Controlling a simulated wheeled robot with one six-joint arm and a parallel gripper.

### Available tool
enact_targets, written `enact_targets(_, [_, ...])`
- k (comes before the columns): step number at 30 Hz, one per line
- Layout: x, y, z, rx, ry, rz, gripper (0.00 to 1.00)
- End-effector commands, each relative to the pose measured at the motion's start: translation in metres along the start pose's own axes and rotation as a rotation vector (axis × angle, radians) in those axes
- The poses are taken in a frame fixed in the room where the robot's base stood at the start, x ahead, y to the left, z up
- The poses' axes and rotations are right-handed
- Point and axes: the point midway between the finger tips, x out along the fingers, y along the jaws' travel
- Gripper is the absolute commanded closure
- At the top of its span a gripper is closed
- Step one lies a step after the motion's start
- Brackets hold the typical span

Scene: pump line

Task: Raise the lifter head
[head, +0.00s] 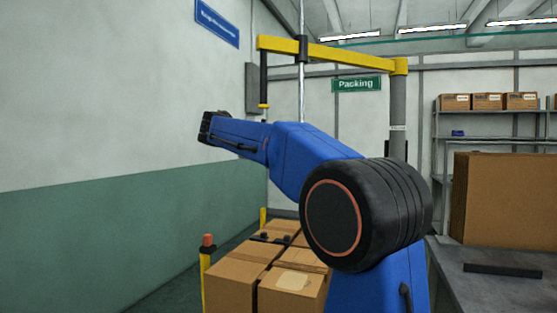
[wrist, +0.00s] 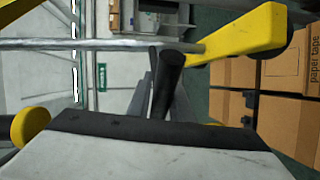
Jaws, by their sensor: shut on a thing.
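The lifter has a yellow beam (head: 330,52) on a grey post, with a silver rod (head: 301,88) hanging through it. In the head view the rod's lower part is hidden behind my blue arm. In the wrist view, which is turned sideways, the rod (wrist: 100,44) meets the yellow lifter head (wrist: 240,45). A black bar (wrist: 168,82) runs from there towards my gripper (wrist: 155,128). My gripper is shut on what looks like the lifter's handle, with yellow round ends (wrist: 31,125) showing beside it. Most of the grip is hidden.
Cardboard boxes (head: 238,282) are stacked below my arm, with small black parts (head: 270,238) on top. A yellow post with a red cap (head: 208,242) stands left of them. A black lever with a yellow tip (head: 263,80) hangs from the beam. A bench (head: 490,287) is at right.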

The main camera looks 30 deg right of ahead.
Motion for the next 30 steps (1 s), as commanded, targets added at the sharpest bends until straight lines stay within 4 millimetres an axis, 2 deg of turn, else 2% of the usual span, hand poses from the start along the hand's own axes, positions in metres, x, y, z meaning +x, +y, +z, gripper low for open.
enact_targets(3, [-0.001, 0.005, 0.0, 0.002, 0.001, 0.0, 1.0])
enact_targets(13, [-0.001, 0.005, 0.0, 0.001, 0.0, -0.001, 1.0])
enact_targets(14, [-0.001, 0.005, 0.0, 0.001, 0.0, -0.001, 0.76])
enact_targets(15, [-0.001, 0.005, 0.0, 0.001, 0.0, -0.001, 0.67])
enact_targets(16, [-0.001, 0.005, 0.0, 0.001, 0.0, -0.001, 0.64])
enact_targets(25, [-0.002, 0.005, -0.001, 0.0, 0.0, -0.001, 0.64])
enact_targets(30, [-0.015, 0.004, -0.001, 0.0, 0.002, -0.001, 0.64])
